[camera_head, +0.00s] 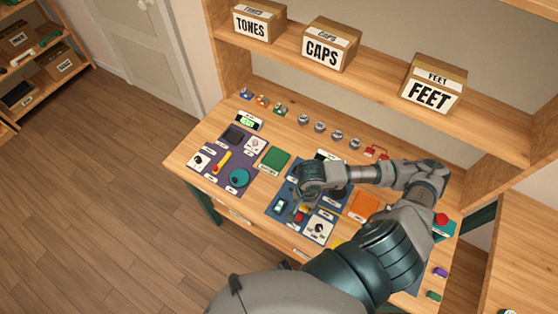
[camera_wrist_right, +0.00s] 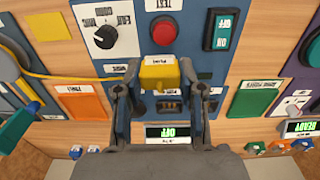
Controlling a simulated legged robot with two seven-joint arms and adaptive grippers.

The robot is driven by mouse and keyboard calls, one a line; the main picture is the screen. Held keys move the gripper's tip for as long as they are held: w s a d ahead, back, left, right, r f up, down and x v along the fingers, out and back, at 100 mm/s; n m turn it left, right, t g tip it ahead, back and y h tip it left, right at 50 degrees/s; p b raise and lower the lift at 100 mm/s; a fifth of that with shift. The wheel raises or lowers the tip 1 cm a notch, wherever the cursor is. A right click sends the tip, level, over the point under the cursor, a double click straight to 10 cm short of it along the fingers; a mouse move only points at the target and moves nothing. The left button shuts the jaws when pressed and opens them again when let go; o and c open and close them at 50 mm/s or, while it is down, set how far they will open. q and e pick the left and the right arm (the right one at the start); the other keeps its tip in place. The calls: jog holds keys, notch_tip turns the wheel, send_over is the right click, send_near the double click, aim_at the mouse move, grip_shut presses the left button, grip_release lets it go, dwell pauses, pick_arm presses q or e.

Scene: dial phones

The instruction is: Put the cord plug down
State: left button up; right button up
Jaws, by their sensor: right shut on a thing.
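My right gripper (camera_wrist_right: 160,85) is shut on the cord plug (camera_wrist_right: 158,76), a yellow block between its fingertips in the right wrist view. The plug is over the blue panel, near a small white label. My left gripper is not in view.
Orange (camera_head: 363,206) and green (camera_head: 275,158) pads flank the panel. A shelf with boxes (camera_head: 433,85) stands behind the table.

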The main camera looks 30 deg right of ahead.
jog(key=w+d, duration=0.1)
jog(key=w, duration=0.1)
jog(key=w+d+p, duration=0.1)
jog(key=w+d, duration=0.3)
jog(key=w, duration=0.1)
jog(key=shift+f+p, duration=0.25)
jog(key=shift+p, duration=0.05)
jog(key=w+d, duration=0.1)
jog(key=w, duration=0.1)
jog(key=w+d, duration=0.1)
jog(key=w, duration=0.1)
jog(key=w+d+p, duration=0.1)
jog(key=w, duration=0.1)
jog(key=shift+w+f, duration=0.4)
jog(key=shift+w, duration=0.2)
notch_tip(320, 180, down, 3)
jog(key=shift+r+p, duration=0.1)
jog(key=shift+p, duration=0.35)
jog(key=shift+d+f, duration=0.3)
jog(key=shift+f, duration=0.2)
jog(key=o, duration=1.1)
jog(key=shift+a+r, duration=0.1)
jog(key=shift+a, duration=0.05)
